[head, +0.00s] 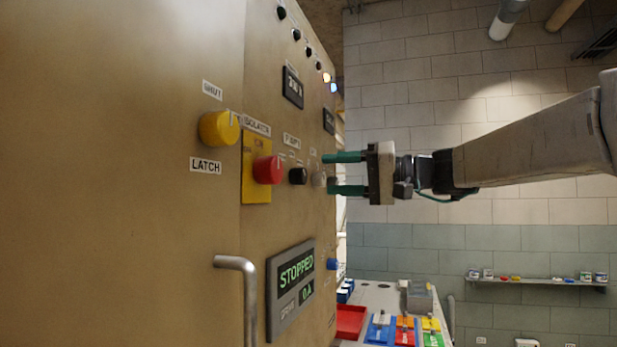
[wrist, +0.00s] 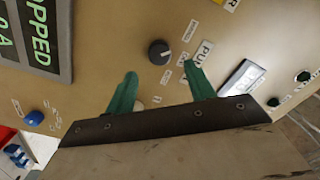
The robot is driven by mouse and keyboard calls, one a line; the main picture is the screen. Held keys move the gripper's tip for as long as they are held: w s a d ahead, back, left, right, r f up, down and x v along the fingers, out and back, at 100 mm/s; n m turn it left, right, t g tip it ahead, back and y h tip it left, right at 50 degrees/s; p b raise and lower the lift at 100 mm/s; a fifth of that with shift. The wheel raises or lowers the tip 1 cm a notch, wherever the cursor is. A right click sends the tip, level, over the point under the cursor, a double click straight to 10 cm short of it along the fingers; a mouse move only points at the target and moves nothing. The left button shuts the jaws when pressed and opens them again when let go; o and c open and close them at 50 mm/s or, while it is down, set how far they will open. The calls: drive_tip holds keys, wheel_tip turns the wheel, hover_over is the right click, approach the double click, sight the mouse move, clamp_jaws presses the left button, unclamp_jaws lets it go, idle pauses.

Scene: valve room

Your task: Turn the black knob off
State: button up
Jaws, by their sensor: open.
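The black knob (head: 298,176) is a small round knob on the tan panel, to the right of the red knob. It also shows in the wrist view (wrist: 158,52), with a pale pointer line on its face. My gripper (head: 328,173) is open and empty, with two green fingers pointing at the panel. In the wrist view the fingertips (wrist: 160,68) spread to either side just below the black knob, and neither appears to touch it. In the head view the gripper is to the right of the knob, by a pale grey knob (head: 319,179).
A red knob (head: 267,169) on a yellow plate and a yellow knob (head: 218,128) sit left of the black knob. Below are a display reading STOPPED (head: 292,280), a blue button (head: 333,264) and a protruding door handle (head: 240,275). A table with coloured trays (head: 350,321) stands lower right.

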sight(305, 176)
drive_tip(key=x, duration=0.6)
drive_tip(key=shift+a, duration=0.1)
drive_tip(key=c, duration=1)
